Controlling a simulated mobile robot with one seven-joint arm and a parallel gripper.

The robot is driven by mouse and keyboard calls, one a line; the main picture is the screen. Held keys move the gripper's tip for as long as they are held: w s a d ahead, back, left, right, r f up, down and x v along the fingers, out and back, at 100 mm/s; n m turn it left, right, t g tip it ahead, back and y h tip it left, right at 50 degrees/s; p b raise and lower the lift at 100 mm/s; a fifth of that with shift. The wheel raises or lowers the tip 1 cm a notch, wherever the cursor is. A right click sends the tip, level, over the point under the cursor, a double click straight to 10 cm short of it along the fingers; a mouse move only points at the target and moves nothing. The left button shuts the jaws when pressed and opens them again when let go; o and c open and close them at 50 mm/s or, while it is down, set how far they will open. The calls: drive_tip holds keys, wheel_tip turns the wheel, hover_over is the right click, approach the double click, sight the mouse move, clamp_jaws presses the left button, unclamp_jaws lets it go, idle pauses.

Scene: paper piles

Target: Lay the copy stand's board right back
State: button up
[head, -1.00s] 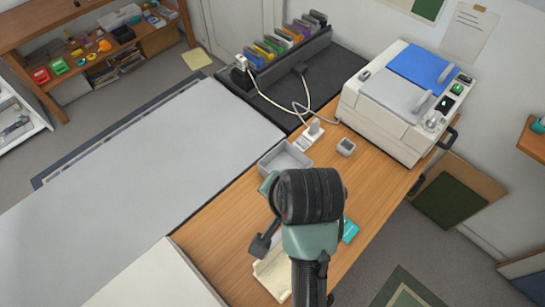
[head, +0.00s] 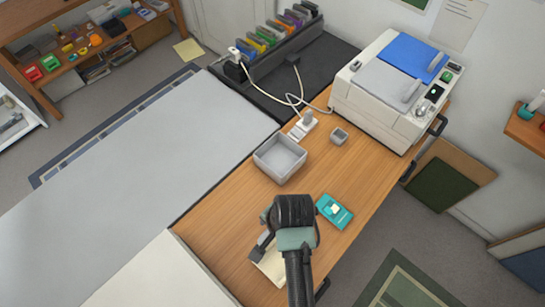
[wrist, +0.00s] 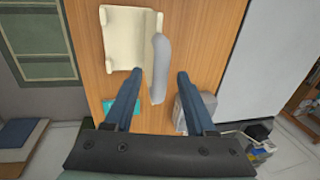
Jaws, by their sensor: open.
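The copy stand, as I take it, is the cream piece with raised side edges (head: 268,268) on the wooden worktop; my arm partly covers it in the head view. In the wrist view, the cream piece (wrist: 122,35) lies beyond my fingertips. A pale grey rounded bar (wrist: 157,85) shows between my two fingers, with a gap on each side. I cannot tell where it joins the stand or how far the board is tilted. My gripper (wrist: 161,72) is open and empty; in the head view its fingers (head: 263,243) are mostly hidden.
A grey open tray (head: 280,170) and a teal pad (head: 334,211) lie on the worktop beyond my gripper. A small grey cup (head: 339,136), a power strip (head: 302,126) with cables and a white machine (head: 385,95) stand farther back.

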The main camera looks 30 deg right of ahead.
drive_tip(key=shift+w+f, duration=0.1)
drive_tip(key=shift+f, duration=0.25)
drive_tip(key=shift+c, duration=0.2)
clamp_jaws()
idle(1.1)
